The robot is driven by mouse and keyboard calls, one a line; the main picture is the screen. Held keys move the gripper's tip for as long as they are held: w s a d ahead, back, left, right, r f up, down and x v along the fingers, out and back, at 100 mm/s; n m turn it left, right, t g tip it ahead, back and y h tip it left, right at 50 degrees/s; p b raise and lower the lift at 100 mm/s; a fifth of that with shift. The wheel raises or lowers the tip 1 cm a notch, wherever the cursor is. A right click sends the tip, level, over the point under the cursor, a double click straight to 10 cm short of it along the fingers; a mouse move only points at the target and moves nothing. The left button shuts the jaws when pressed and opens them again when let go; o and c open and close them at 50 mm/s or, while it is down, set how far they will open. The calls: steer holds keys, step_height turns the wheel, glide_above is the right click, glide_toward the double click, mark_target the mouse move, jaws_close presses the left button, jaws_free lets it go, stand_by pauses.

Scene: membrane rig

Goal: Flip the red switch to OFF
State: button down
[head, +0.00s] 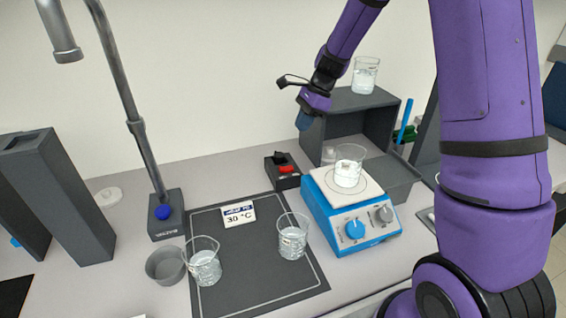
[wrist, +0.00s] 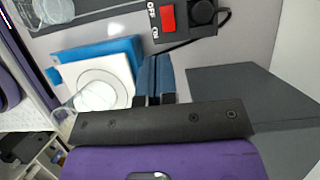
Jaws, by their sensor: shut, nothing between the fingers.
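The red switch (head: 287,169) sits on a small dark box (head: 273,180) on the bench, behind the mat and left of the blue hotplate. In the wrist view the red switch (wrist: 167,17) is at the top, beside white OFF and ON labels and a round black part. I cannot tell which way it is tipped. My gripper (head: 303,124) is above and to the right of the box, in front of the grey cabinet. In the wrist view its blue fingers (wrist: 156,60) are together, empty, and apart from the switch.
The hotplate (head: 350,218) carries a beaker (head: 348,166). The open grey cabinet (head: 350,124) has another beaker (head: 365,75) on top. Two beakers (head: 204,262) (head: 293,236) stand on the dark mat (head: 250,285). A tap stand (head: 166,222) is at left. A dark cable (wrist: 190,43) leaves the switch box.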

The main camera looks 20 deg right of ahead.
mark_target(282, 170)
steer(key=shift+f, duration=0.1)
steer(key=x, duration=1.3)
steer(key=shift+a+f, duration=0.15)
steer(key=shift+f, duration=0.2)
steer(key=shift+a+f+h, duration=0.2)
steer(key=shift+a+h, duration=0.05)
steer(key=shift+h, duration=0.05)
steer(key=shift+d, duration=0.3)
steer(key=shift+d+r, duration=0.15)
steer(key=shift+d, duration=0.5)
